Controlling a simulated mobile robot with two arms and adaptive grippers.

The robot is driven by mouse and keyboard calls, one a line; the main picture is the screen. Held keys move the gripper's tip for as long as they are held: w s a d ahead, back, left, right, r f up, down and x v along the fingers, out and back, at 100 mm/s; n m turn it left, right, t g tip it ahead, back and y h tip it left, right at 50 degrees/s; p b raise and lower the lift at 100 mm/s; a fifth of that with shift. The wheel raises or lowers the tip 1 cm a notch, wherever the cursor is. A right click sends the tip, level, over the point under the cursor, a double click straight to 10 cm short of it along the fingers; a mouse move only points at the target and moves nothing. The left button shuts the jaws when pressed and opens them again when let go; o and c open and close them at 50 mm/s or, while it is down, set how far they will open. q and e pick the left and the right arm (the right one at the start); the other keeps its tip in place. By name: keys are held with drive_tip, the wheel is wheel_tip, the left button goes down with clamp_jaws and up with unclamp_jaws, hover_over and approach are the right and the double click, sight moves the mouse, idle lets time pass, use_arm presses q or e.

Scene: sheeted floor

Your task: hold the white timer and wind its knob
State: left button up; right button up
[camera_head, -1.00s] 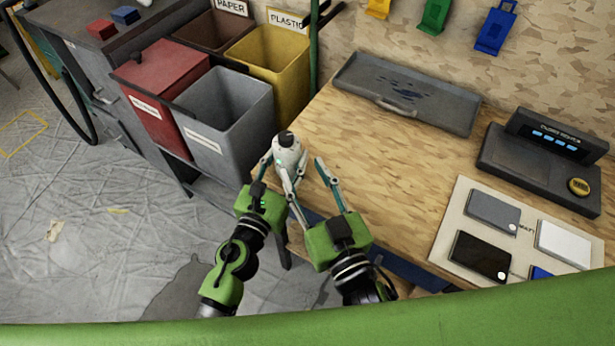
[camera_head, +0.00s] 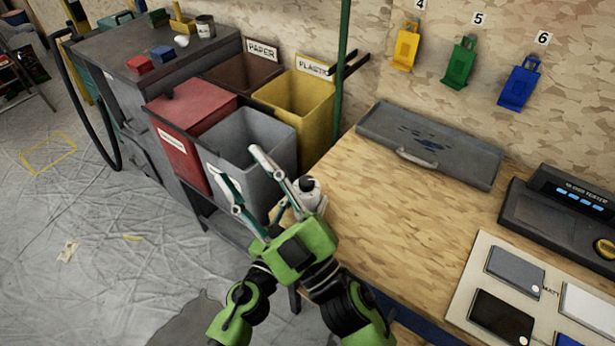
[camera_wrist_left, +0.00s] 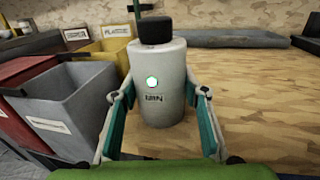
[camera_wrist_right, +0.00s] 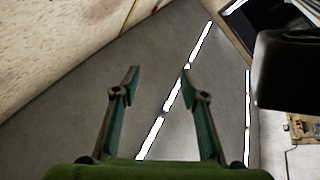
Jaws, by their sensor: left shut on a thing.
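The white timer (camera_head: 311,201) is an upright cylinder with a black knob (camera_head: 307,184) on top, by the left corner of the wooden table. In the left wrist view, the timer (camera_wrist_left: 160,75) shows a lit green-white spot and small dark print. My left gripper (camera_wrist_left: 159,95) is shut on its sides, with the black knob (camera_wrist_left: 155,29) clear above the fingers. In the head view, my right gripper's hand partly hides the left one. My right gripper (camera_head: 236,163) is open and empty, fingers pointing up and left of the timer. The right wrist view shows nothing between its fingers (camera_wrist_right: 160,72).
A grey bin (camera_head: 262,130), red bin (camera_head: 190,103) and yellow bin (camera_head: 315,95) stand behind and left of the grippers. The wooden table (camera_head: 400,215) has a grey tray (camera_head: 435,135) at the back, a sample board (camera_head: 470,270) and a dark device (camera_head: 545,215) at right.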

drive_tip(key=s+a+r+n+g+y, duration=0.35)
drive_tip(key=a+n+g, duration=0.25)
drive_tip(key=n+g, duration=0.4)
drive_tip(key=s+a+r+n+g+y, duration=0.35)
drive_tip(key=a+n+g, duration=0.35)
drive_tip(key=n, duration=0.5)
drive_tip(key=n+h, duration=2.3)
drive_tip(key=n, duration=0.2)
approach(307, 180)
wheel_tip(307, 180, down, 9)
drive_tip(key=shift+w+r, duration=0.1)
